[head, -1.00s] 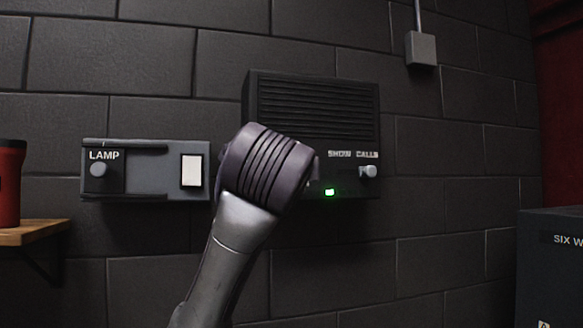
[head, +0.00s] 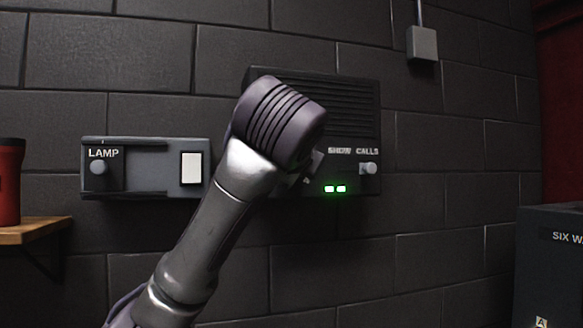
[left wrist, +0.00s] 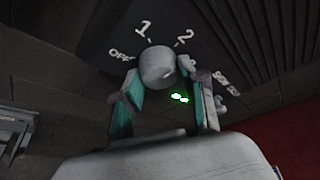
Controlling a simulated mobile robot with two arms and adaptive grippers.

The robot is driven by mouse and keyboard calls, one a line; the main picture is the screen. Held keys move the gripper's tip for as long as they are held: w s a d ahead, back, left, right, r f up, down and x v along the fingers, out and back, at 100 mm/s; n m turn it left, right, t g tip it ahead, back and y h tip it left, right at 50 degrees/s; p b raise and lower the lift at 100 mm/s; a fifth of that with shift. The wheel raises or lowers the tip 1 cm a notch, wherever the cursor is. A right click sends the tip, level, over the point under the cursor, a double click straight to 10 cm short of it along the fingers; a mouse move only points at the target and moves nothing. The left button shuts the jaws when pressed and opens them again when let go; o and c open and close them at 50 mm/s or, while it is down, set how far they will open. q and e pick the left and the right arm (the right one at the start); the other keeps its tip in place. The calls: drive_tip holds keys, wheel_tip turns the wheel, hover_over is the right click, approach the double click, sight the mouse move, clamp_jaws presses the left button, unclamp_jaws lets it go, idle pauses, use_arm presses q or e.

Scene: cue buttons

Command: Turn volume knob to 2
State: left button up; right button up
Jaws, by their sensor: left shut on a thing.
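The volume knob (left wrist: 157,66) is a round grey knob on the dark panel, with OFF, 1 and 2 printed around it in the left wrist view. My left gripper (left wrist: 160,76) is shut on it, one teal-padded finger on either side. I cannot make out a pointer on the knob. Two green lights (left wrist: 180,98) glow below it; the pair also shows on the speaker box (head: 350,105) in the head view. There my left arm hides the knob and the left part of the box. My right gripper is in neither view.
A SHOW CALLS switch (head: 368,168) sticks out right of the lights. A LAMP panel (head: 140,180) with a knob and white button is on the wall at left. A red cup (head: 9,185) stands on a wooden shelf (head: 35,229). A dark cabinet (head: 552,270) stands at right.

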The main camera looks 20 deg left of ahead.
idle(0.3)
use_arm(q)
drive_tip(key=o, duration=1.1)
drive_tip(key=v, duration=1.2)
drive_tip(key=shift+d, duration=0.15)
drive_tip(key=shift+w, duration=0.15)
